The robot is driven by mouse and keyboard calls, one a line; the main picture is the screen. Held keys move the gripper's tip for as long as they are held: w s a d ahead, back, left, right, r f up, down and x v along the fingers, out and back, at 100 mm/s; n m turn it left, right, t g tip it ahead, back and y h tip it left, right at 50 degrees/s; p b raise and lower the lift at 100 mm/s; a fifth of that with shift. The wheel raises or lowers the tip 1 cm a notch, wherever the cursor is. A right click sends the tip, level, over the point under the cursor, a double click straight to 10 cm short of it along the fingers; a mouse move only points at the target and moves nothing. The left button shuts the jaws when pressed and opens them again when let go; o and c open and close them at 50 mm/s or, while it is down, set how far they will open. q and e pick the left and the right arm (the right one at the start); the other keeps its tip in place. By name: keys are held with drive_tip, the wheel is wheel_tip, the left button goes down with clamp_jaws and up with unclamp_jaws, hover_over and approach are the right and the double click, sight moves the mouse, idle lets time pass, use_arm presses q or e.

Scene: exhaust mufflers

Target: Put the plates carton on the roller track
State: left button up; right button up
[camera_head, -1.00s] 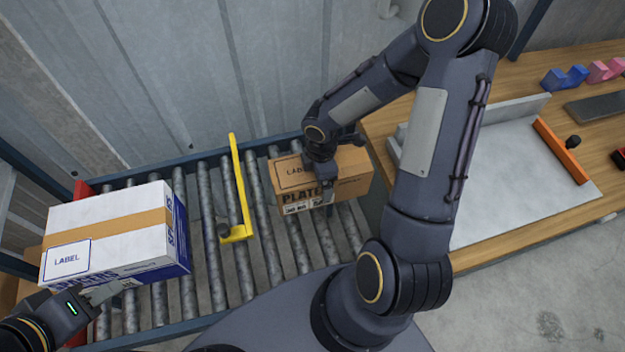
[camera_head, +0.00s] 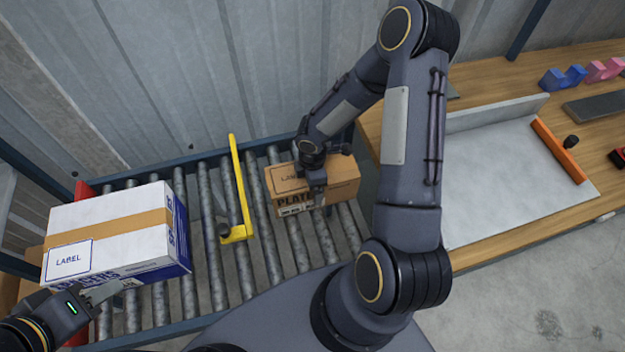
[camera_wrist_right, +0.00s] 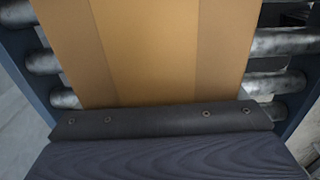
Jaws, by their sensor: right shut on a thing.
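The plates carton (camera_head: 338,183) is a small brown box with "PLATE" printed on its side, partly hidden by my right gripper. It is over the right part of the roller track (camera_head: 265,265), just right of the yellow stop. I cannot tell whether it touches the rollers. My right gripper (camera_head: 316,185) is shut on the carton from above. In the right wrist view the carton's brown face (camera_wrist_right: 160,50) fills the middle, with rollers on both sides. My left gripper (camera_head: 112,292) is at the near side of a white and blue carton; its fingers are partly hidden.
The white and blue carton (camera_head: 120,220) with a label sits on the left part of the track. A yellow upright stop (camera_head: 239,185) stands between the two cartons. A wooden bench (camera_head: 470,255) with a grey plate and orange bar is at the right.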

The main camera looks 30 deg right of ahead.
drive_tip(key=shift+f, duration=0.15)
drive_tip(key=o, duration=1.6)
drive_tip(key=shift+c, duration=0.2)
wheel_tip(320, 180, up, 12)
drive_tip(key=shift+r, duration=0.1)
drive_tip(key=s+r+m+t, duration=0.2)
drive_tip(key=s+r+m, duration=0.6)
drive_tip(key=r, duration=0.4)
drive_tip(key=s+a+r+m+t+y, duration=0.3)
drive_tip(key=s+a+r+m, duration=0.1)
drive_tip(key=s+m, duration=0.5)
drive_tip(key=shift+r+t+y, duration=0.3)
drive_tip(key=shift+r+y, duration=0.1)
drive_tip(key=shift+r, duration=0.45)
